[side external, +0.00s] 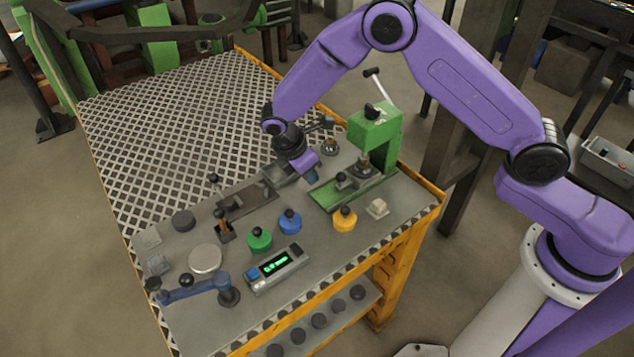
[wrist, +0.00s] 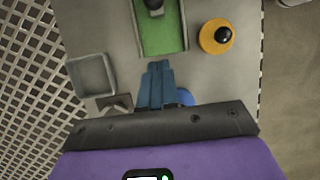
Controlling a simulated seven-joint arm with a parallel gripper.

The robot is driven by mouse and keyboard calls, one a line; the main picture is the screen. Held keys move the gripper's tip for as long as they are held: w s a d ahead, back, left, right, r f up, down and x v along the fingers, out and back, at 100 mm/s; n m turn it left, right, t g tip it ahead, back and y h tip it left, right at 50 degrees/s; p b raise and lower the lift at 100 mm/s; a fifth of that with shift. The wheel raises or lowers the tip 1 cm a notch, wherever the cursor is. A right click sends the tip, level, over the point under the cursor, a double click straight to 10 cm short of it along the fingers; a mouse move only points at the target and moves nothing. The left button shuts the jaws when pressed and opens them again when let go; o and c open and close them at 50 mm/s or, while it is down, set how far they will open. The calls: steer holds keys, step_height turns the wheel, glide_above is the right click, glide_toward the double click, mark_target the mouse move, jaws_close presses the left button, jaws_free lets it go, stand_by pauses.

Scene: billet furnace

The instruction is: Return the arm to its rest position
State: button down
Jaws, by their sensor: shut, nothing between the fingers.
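My gripper (side external: 312,177) is above the workbench (side external: 125,195), between the dark sliding fixture and the green press (side external: 375,140). In the wrist view its blue fingers (wrist: 156,72) are together with nothing between them. Their tips are close to the near end of the press's green base (wrist: 161,30). My purple arm reaches over the bench from the right, bent at the elbow.
A yellow knob (side external: 345,218), blue knob (side external: 290,221) and green knob (side external: 259,239) stand near a box with a green display (side external: 277,268). A blue lever (side external: 195,290) is at the front left. The perforated left part of the bench is clear.

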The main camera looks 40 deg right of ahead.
steer(key=s+d+r+m+y, duration=0.2)
steer(key=s+r+m, duration=0.1)
steer(key=s+r, duration=1.1)
steer(key=s+d+r+m+y, duration=0.1)
steer(key=s+d+r, duration=0.1)
steer(key=s+d, duration=0.3)
steer(key=s+d+r+m+y, duration=0.1)
steer(key=s+d, duration=0.4)
steer(key=s, duration=0.9)
steer(key=shift+r+y, duration=0.4)
steer(key=shift+r, duration=0.15)
